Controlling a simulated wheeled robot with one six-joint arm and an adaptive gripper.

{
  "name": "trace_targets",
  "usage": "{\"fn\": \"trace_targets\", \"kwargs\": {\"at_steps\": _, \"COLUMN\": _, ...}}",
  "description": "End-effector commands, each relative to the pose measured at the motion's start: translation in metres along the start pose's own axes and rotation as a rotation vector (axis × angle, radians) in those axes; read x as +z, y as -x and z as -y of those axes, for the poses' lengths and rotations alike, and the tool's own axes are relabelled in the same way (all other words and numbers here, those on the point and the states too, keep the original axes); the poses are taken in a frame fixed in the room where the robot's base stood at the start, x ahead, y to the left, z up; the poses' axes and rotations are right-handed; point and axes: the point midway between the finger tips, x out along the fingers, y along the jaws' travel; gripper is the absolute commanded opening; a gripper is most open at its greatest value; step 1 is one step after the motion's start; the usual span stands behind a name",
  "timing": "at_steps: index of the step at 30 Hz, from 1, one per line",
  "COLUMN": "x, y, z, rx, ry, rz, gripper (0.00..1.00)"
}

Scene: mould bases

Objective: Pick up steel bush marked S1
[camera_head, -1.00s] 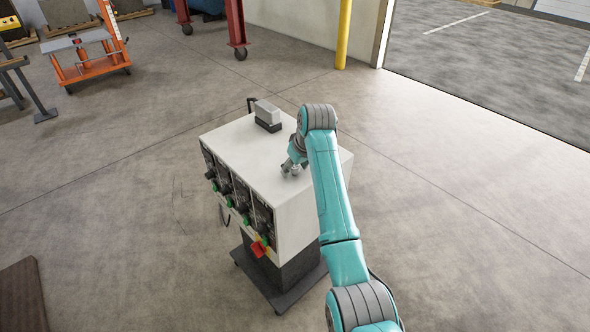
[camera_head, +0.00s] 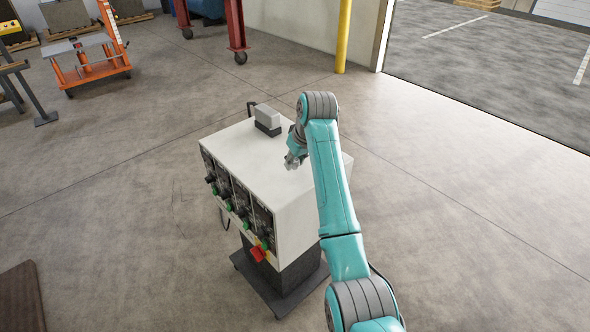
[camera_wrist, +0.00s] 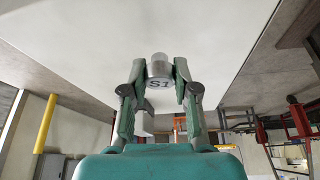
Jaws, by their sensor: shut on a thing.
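The steel bush marked S1 (camera_wrist: 159,72) is a small grey cylinder with dark S1 lettering, seen in the wrist view between the fingertips. My gripper (camera_wrist: 160,84) is shut on it, one finger on each side. In the head view my gripper (camera_head: 293,162) hangs over the white top of the control cabinet (camera_head: 222,140), near its middle right. The bush is too small there to make out clearly, and I cannot tell exactly how far it is above the top.
A grey and black block-shaped device (camera_head: 267,120) stands on the cabinet top at the back. The cabinet front carries several dark panels with knobs and a red switch (camera_head: 258,253). A yellow post (camera_head: 343,38) stands behind. The floor around the cabinet is clear.

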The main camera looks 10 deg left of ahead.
Motion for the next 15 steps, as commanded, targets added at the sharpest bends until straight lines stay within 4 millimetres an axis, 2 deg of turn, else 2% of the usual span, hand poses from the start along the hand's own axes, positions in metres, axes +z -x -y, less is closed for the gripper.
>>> {"fn": "trace_targets", "kwargs": {"at_steps": 1, "x": -0.005, "y": 0.011, "z": 0.000, "rx": 0.001, "ry": 0.001, "rz": -0.004, "gripper": 0.00}}
{"fn": "trace_targets", "kwargs": {"at_steps": 6, "x": -0.016, "y": 0.037, "z": 0.000, "rx": 0.001, "ry": 0.001, "rz": -0.003, "gripper": 0.00}}
{"fn": "trace_targets", "kwargs": {"at_steps": 10, "x": -0.021, "y": 0.050, "z": 0.000, "rx": 0.000, "ry": 0.000, "rz": -0.001, "gripper": 0.00}}
{"fn": "trace_targets", "kwargs": {"at_steps": 15, "x": -0.023, "y": 0.056, "z": 0.000, "rx": 0.000, "ry": 0.000, "rz": 0.000, "gripper": 0.00}}
